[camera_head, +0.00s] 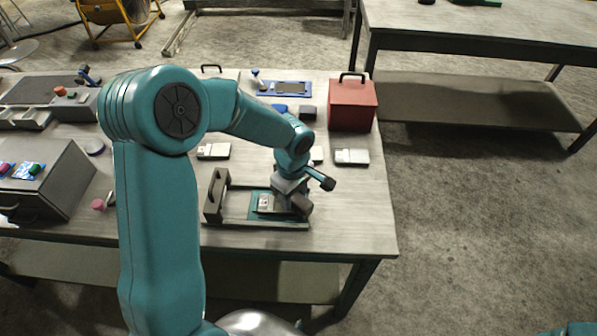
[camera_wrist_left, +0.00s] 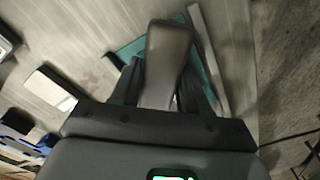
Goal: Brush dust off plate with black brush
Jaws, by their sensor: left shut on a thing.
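In the wrist view the handle stands out between the fingers (camera_wrist_left: 160,95), over the teal mat (camera_wrist_left: 128,52). A small light metal plate (camera_head: 264,202) lies on the mat just left of the gripper and is partly hidden by it. I cannot tell whether the brush touches the plate, and dust is too small to make out. My right gripper is not in view.
A dark grey bracket (camera_head: 214,195) stands at the mat's left end. A red box (camera_head: 352,106) stands at the back right, with a small light block (camera_head: 352,156) in front of it. A sloped grey box (camera_head: 45,180) is at the left. The table's front right corner is clear.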

